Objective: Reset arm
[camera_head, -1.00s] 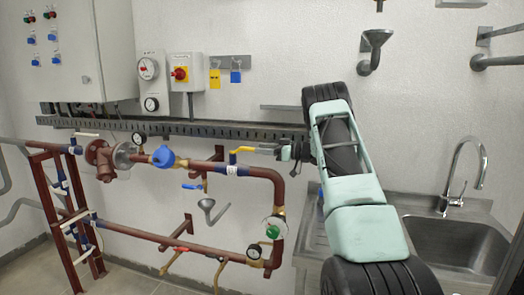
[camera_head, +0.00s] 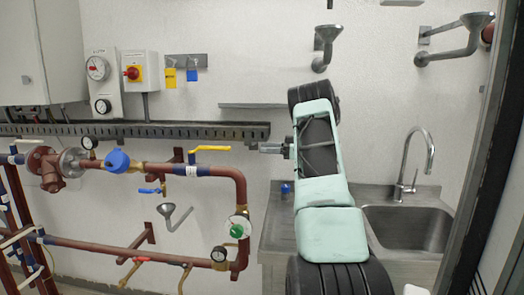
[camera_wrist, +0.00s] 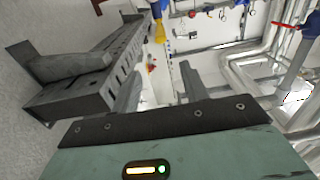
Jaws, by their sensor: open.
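My gripper (camera_head: 268,148) points left from the end of my raised arm in the head view. Its fingers stand to the right of the yellow-handled valve (camera_head: 210,149) on the red-brown pipe, with a gap between them. In the wrist view my gripper (camera_wrist: 160,85) shows two dark fingers apart, with nothing held between them. The yellow handle lies level above the pipe.
A grey cable tray (camera_head: 150,131) runs along the wall behind the pipes and appears close at left in the wrist view. A steel sink (camera_head: 405,230) stands at right. A dark upright edge (camera_head: 490,170) borders the far right. Funnels (camera_head: 325,45) hang above.

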